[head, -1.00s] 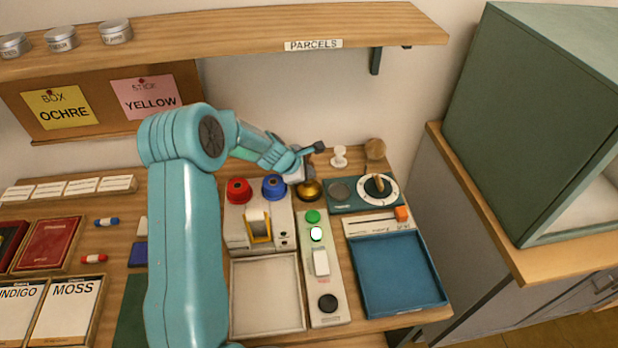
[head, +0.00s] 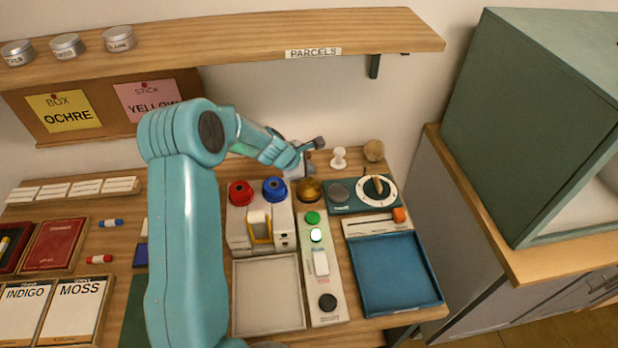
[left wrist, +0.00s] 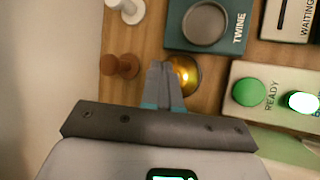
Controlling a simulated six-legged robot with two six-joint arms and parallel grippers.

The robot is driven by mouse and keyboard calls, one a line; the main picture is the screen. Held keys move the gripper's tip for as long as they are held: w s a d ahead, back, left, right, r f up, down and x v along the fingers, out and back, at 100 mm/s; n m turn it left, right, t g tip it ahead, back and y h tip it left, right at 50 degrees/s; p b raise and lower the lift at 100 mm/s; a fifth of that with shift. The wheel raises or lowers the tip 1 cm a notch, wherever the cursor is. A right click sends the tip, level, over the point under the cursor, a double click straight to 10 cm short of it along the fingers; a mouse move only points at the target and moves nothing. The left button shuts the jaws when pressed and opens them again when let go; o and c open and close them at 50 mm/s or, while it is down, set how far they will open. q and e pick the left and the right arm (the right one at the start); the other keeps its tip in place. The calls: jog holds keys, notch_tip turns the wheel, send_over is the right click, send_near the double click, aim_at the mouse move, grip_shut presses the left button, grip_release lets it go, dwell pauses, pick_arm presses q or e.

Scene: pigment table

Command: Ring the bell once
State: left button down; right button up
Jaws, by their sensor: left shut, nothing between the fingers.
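The brass bell (head: 309,190) is a small gold dome on the table, behind the green button and left of the dial panel. In the left wrist view the bell (left wrist: 184,74) shows just beyond my fingertips, partly hidden by them. My left gripper (head: 308,172) is shut and empty, with its tips at or just above the bell. The shut fingers also show in the left wrist view (left wrist: 160,72). I cannot tell whether they touch the bell. My right gripper is not in view.
A box with a red knob (head: 240,192) and a blue knob (head: 275,188) stands left of the bell. A panel with a green button (head: 312,218) is in front. A dial panel (head: 342,193) is at right. A white stamp (head: 339,158) and wooden knob (head: 374,150) stand behind.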

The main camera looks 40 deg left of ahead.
aim_at(308, 181)
pick_arm(q)
notch_tip(308, 181, up, 4)
jog(key=p, duration=0.3)
jog(key=shift+r+p, duration=0.25)
jog(key=shift+p, duration=0.15)
jog(key=shift+f, duration=0.1)
dwell(0.4)
